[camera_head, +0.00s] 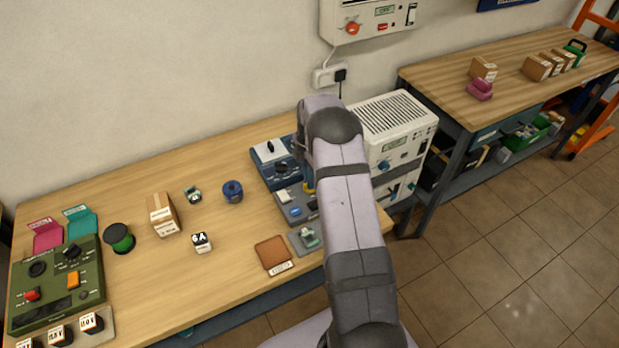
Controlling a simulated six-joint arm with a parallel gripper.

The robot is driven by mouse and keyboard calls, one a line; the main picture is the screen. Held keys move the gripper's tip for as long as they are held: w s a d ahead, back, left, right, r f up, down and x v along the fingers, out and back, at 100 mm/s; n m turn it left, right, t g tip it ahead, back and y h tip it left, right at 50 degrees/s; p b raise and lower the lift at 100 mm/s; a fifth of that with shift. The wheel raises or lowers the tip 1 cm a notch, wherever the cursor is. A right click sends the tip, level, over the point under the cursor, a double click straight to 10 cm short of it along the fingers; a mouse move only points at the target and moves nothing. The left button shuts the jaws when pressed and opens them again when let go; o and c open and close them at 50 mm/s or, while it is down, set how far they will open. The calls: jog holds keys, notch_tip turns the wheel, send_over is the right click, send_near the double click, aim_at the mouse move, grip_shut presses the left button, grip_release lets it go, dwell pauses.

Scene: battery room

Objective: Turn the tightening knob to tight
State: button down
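A blue-and-grey device (265,158) stands on the wooden bench left of my arm, with dark round knobs on its top. A grey unit (293,218) with blue and white parts sits in front of it. I cannot read which knob is the tightening knob, nor its setting. My arm reaches up from the bottom and bends over beside these devices. My gripper is hidden or too small to make out near the devices' right side, behind my arm. Whether it touches a knob cannot be seen.
A white vented power unit (396,118) stands right behind my arm. A green panel (58,283) with switches lies at the bench's left end. A blue spool (232,191), a green spool (119,238), a cardboard box (162,214) and a brown pad (272,252) lie between. Bare wood separates them.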

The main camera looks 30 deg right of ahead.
dwell(0.4)
jog(key=m+b, duration=0.2)
jog(key=m, duration=0.2)
jog(key=shift+m, duration=0.3)
jog(key=m+b, duration=0.1)
jog(key=m, duration=0.3)
jog(key=shift+m, duration=0.3)
jog(key=m, duration=0.4)
jog(key=shift+b, duration=0.35)
jog(key=shift+m, duration=2.3)
jog(key=c, duration=1.8)
grip_release()
